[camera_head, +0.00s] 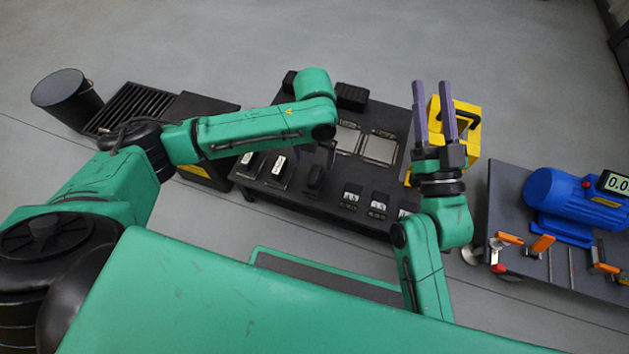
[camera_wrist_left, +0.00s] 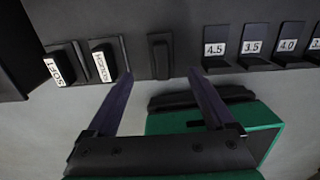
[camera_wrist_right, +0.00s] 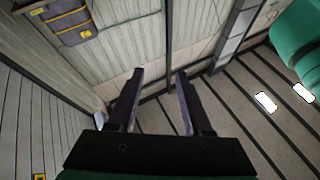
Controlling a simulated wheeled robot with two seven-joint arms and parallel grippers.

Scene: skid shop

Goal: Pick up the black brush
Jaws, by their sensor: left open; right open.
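A plain black upright block (camera_wrist_left: 160,57), which looks like the black brush, stands in the row at the front of the dark bench. It also shows in the head view (camera_head: 315,178), partly under my left arm. My left gripper (camera_wrist_left: 160,74) is open and empty. Its fingers point at the bench edge, one on each side of the block in the picture; I cannot tell the remaining distance. In the head view my left gripper is mostly hidden by its arm.
Two labelled blocks (camera_wrist_left: 60,66) (camera_wrist_left: 104,62) stand left of the black one. Several numbered holders (camera_wrist_left: 222,48) stand to its right. A ridged black item (camera_head: 351,97) lies at the bench's back. A yellow case (camera_head: 466,122) and blue motor (camera_head: 565,198) stand right.

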